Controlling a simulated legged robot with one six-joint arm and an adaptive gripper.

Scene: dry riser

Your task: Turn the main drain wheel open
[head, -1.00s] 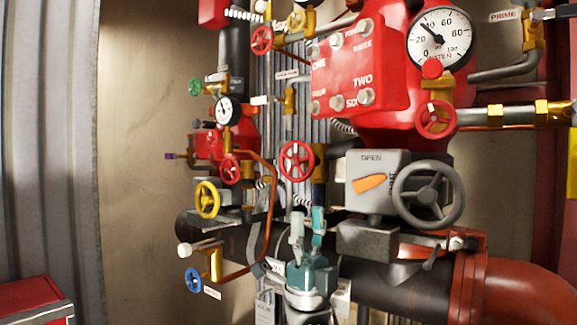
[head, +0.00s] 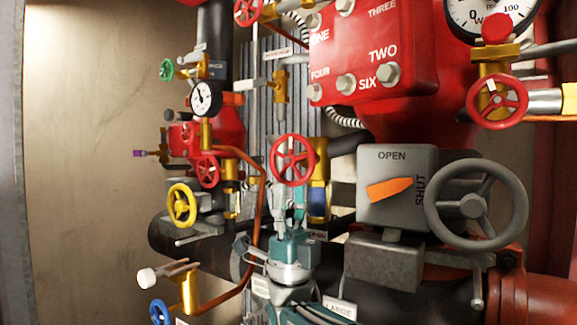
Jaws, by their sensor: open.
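Several handwheels show and I cannot read a tag saying main drain, so I cannot tell for certain which wheel it is. A red handwheel (head: 293,160) on a brass valve (head: 319,178) with a blue lower part is in the middle of the head view. My gripper (head: 288,193) points up just below this red wheel, fingers apart and nothing seen between them. Whether the fingertips touch the wheel is unclear. A large grey handwheel (head: 476,205) is at right, beside a grey box (head: 398,162) whose orange pointer (head: 390,189) lies between OPEN and SHUT.
A yellow wheel (head: 181,205), a small red wheel (head: 207,170) and a blue wheel (head: 160,312) are at left. A copper tube (head: 262,215) runs close left of my gripper. A thick dark pipe (head: 385,285) crosses below. Another red wheel (head: 497,102) is at upper right.

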